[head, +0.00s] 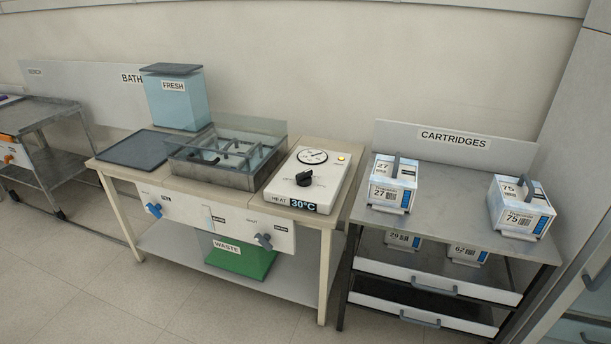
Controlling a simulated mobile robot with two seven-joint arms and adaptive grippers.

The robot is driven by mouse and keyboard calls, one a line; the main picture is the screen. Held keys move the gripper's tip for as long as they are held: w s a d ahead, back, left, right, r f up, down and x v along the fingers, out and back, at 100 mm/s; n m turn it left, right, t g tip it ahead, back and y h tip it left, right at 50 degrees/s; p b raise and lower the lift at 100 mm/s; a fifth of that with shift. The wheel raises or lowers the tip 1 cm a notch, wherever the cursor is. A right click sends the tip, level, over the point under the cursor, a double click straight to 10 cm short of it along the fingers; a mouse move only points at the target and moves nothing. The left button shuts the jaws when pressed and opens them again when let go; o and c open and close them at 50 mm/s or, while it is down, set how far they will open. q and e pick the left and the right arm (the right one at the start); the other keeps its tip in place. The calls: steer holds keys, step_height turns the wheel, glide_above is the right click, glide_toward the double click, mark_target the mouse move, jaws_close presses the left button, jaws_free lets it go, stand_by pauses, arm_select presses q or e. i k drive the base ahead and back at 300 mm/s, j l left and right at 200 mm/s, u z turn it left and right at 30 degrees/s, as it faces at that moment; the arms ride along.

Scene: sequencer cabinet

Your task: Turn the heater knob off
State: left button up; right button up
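The heater knob (304,178) is a black knob on top of a white heater unit (325,190) at the right end of the bath table. Its raised grip points up and to the right. A round dial (312,157) sits behind the knob, and a small amber lamp (341,157) beside the dial looks lit. The front display (304,206) reads 30°C next to the word HEAT. Neither of my grippers shows in the head view.
A glass-walled bath (212,177) stands left of the heater. A blue FRESH tank (177,103) is behind it. The cartridge bench (444,227) is close on the right with cartridges on it. Floor (140,310) in front is clear.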

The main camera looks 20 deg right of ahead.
mark_target(304, 178)
steer(key=z, duration=0.75)
